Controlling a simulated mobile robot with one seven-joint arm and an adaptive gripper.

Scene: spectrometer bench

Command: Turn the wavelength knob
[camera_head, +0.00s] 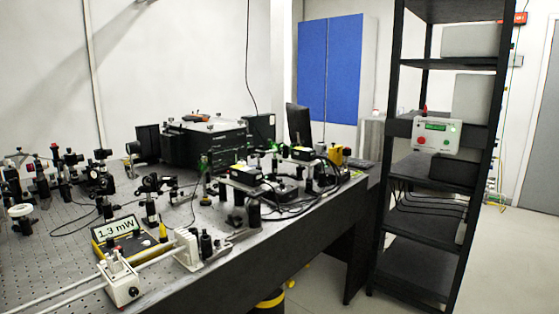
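I cannot tell for certain which part is the wavelength knob. A white box (122,288) at the front left of the optical table has a small dark round knob (133,292) on its front face. A large black instrument (190,148) stands at the back of the table, with no clear knob visible at this size. A yellow-and-black power meter (129,249) reads 1.3 mW, behind the white box. My gripper is not in view.
The optical table (60,275) is crowded with optic mounts, rails and loose cables. A black rack (425,200) on the right holds a white control box (437,135) with a green display.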

